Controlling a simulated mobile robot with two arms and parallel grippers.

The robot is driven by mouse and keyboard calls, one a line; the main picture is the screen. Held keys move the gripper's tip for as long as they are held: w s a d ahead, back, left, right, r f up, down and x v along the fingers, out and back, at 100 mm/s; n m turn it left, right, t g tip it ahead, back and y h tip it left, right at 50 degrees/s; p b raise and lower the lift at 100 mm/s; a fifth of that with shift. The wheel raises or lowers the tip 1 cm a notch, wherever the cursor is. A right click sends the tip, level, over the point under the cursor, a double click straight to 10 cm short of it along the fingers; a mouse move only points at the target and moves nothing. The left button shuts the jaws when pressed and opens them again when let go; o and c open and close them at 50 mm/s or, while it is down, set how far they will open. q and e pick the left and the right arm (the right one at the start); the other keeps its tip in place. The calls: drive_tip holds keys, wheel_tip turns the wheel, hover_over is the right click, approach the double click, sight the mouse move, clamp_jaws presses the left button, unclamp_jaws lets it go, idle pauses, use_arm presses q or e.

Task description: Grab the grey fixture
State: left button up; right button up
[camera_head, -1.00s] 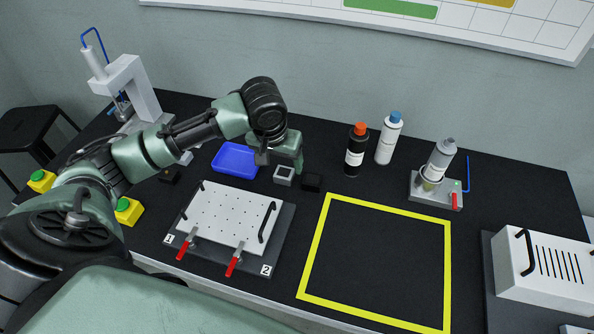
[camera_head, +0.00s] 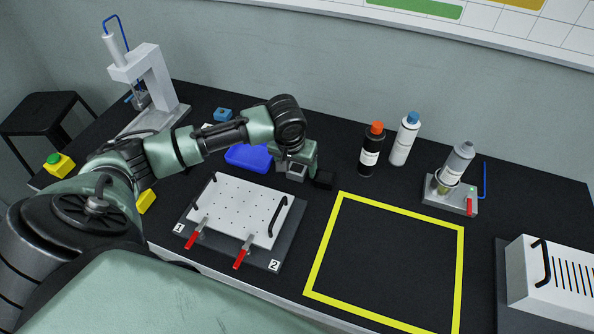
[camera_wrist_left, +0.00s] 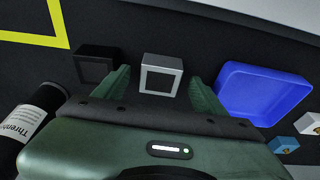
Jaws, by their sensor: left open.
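The grey fixture (camera_head: 297,172) is a small square block with a recessed top, standing on the black table behind the white perforated plate. In the left wrist view the grey fixture (camera_wrist_left: 161,74) sits between the fingertips of my left gripper (camera_wrist_left: 160,84). My left gripper (camera_head: 296,166) is open around it, with a visible gap on each side, and partly covers it in the head view. A similar black fixture (camera_wrist_left: 97,65) stands just outside one finger; it also shows in the head view (camera_head: 323,180). My right gripper is not in view.
A blue tray (camera_wrist_left: 262,92) lies just outside the other finger. The clamped white plate (camera_head: 240,208) is in front. Black (camera_head: 371,150) and white (camera_head: 405,140) bottles stand to the right. The yellow-taped square (camera_head: 385,262) is empty.

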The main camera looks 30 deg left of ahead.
use_arm(q)
drive_tip(key=c, duration=1.5)
clamp_jaws()
drive_tip(key=shift+r, duration=0.2)
